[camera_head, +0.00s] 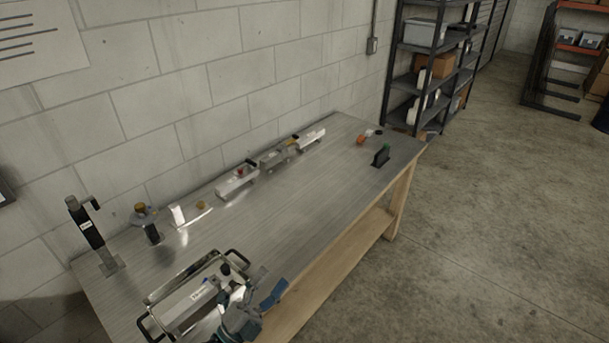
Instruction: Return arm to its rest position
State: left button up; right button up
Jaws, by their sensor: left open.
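My left gripper (243,296) shows at the bottom of the head view, over the right end of a metal tray. It is grey-blue and dark, and its jaws are open. I cannot tell whether it touches anything. The tray (183,276) has dark handles and lies on the near part of the metal-topped workbench (290,222). A pale labelled piece (190,302) lies in the tray, partly hidden by the gripper. My right gripper is not in view.
Several small aluminium trailers (238,180) stand along the wall side. A black upright device (88,232) stands at the left end. A dark holder with a green top (381,156) stands near the far end. The bench middle is clear. Shelving (408,84) stands beyond.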

pick_arm(q)
jog(key=w+a+f+n+t+y, duration=0.3)
jog(key=a+f+n+y, duration=0.65)
jog(key=n+y, duration=0.45)
jog(key=s+a+f+n+g+y, duration=0.2)
jog(key=f+n+g, duration=0.1)
jog(key=f, duration=0.3)
jog(key=s+a+f+n+g+y, duration=0.2)
jog(key=s+a+f+n+g, duration=0.1)
jog(key=f, duration=0.4)
jog(key=s+f+n+g+h, duration=0.1)
jog(key=s+f+g, duration=0.5)
jog(key=s, duration=0.4)
jog(key=s+f+n+g, duration=0.1)
jog(key=s+f+g, duration=0.4)
jog(key=s+f, duration=0.35)
notch_tip(320, 180, down, 26)
jog(key=s+g, duration=0.1)
jog(key=s, duration=0.2)
jog(key=s+a+f+g, duration=0.1)
jog(key=s+a+f, duration=0.1)
jog(key=s+f, duration=1.3)
jog(key=shift+s+a+f, duration=0.15)
jog(key=shift+s+f, duration=0.05)
jog(key=shift+s, duration=0.85)
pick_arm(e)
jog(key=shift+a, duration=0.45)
